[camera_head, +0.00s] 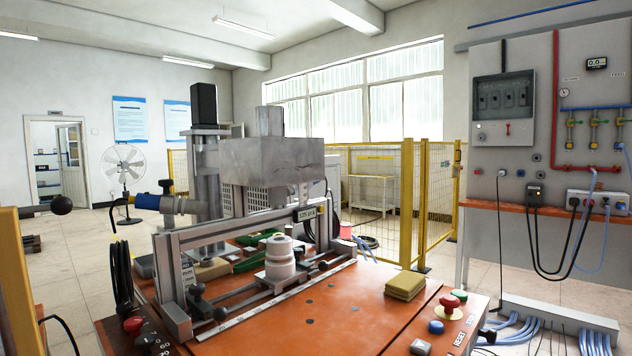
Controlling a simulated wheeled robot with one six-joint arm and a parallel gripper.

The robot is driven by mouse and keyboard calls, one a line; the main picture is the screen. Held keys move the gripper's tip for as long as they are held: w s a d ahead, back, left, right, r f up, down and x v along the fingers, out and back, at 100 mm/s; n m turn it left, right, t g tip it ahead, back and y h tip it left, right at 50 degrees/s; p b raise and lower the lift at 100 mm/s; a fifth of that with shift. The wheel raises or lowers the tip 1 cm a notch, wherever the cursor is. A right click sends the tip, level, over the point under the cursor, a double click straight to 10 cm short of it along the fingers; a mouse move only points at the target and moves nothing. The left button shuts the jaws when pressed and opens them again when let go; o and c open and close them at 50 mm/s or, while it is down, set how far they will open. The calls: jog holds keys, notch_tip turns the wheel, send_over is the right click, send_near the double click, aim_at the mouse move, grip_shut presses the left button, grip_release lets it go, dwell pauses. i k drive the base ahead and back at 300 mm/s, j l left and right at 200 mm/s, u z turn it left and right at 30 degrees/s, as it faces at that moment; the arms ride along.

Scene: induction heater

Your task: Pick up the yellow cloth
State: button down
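The yellow cloth (405,284) lies folded into a small flat pad on the orange tabletop (330,318) of the heater bench. It is right of the centre of the picture, behind the coloured push buttons. Nothing lies on it and its top is in plain view. My gripper does not show in this view, so its opening and its contents cannot be seen.
The induction heater (270,160), with its metal frame and a white stacked part (280,262), stands left of the cloth. A red button (449,301) and a blue button (436,327) sit in front of it. Yellow fencing (410,200) stands behind. Cables (520,330) lie right of the bench.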

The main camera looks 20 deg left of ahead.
aim_at(406, 284)
jog(key=i+l+u, duration=0.25)
jog(key=i, duration=0.3)
jog(key=i+l+u, duration=0.3)
jog(key=i, duration=0.2)
jog(key=i+l, duration=0.05)
